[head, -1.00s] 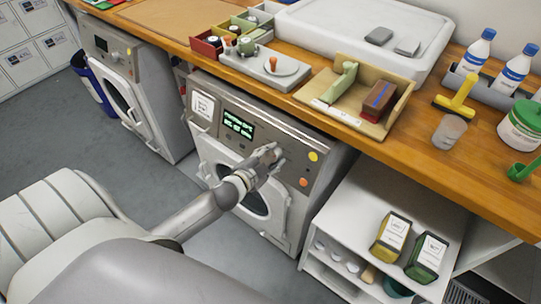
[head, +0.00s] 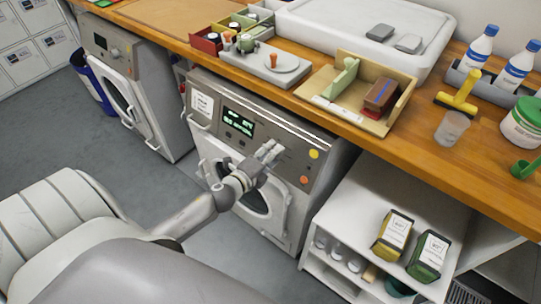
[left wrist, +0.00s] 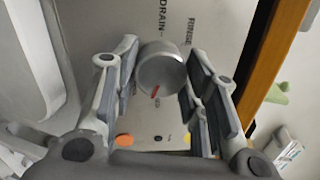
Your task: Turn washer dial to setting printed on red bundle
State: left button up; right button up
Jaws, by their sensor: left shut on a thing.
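The nearer washer (head: 236,93) stands under the wooden counter, with a lit green display (head: 238,123) too small to read. Its round silver dial (left wrist: 160,72) shows in the left wrist view, with a red pointer mark toward its lower edge. Panel words "DRAIN" and "RINSE" appear near it. My left gripper (head: 270,150) is at the washer panel, its fingers on both sides of the dial and shut on it. The gripper hides the dial in the head view. I cannot make out a red bundle with readable print. My right gripper is out of view.
A yellow button (head: 314,154) and an orange button (head: 304,180) sit right of the dial. A wooden tray (head: 345,113) holding a red-brown block is on the counter (head: 420,155) above. A white shelf (head: 350,204) stands right of the washer; a second washer (head: 150,72) stands left.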

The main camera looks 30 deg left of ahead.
pick_arm(q)
jog(key=m, duration=0.5)
jog(key=shift+f+h+b, duration=0.1)
jog(key=shift+h+b, duration=0.2)
jog(key=shift+b, duration=0.1)
jog(key=shift+m, duration=0.3)
jog(key=o, duration=1)
jog(key=shift+o, duration=0.2)
jog(key=v, duration=1.2)
jog(key=shift+s+f, duration=0.1)
jog(key=shift+f, duration=0.1)
